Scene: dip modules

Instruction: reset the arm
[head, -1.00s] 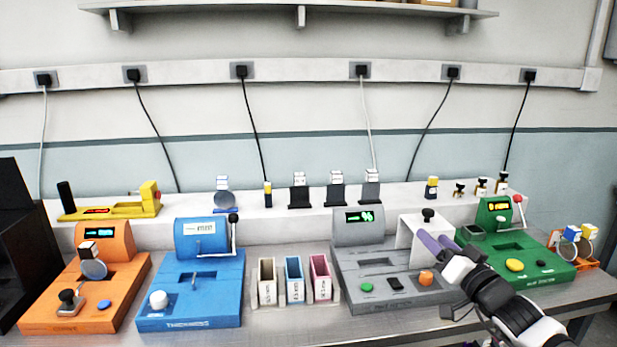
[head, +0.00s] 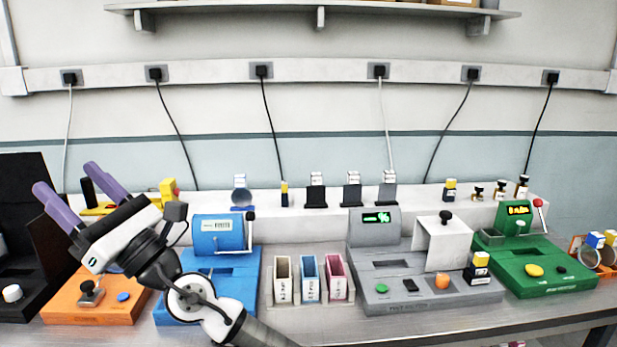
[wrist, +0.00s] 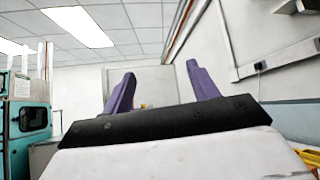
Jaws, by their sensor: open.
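My gripper (head: 80,193) is raised at the left of the head view, its two purple fingers spread apart with nothing between them. It stands in front of the orange station (head: 75,305) and hides much of it, along with part of the yellow device (head: 168,188) behind. In the wrist view the open fingers (wrist: 158,92) point toward the far wall and ceiling, clear of any object. My arm crosses in front of the blue station (head: 245,285).
Bins (head: 310,280) stand mid-bench. The grey station (head: 385,297) has a white cover and a small yellow-topped bottle (head: 480,267) at its right. The green station (head: 530,270) is further right. A black box (head: 20,240) stands at far left, close to my gripper.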

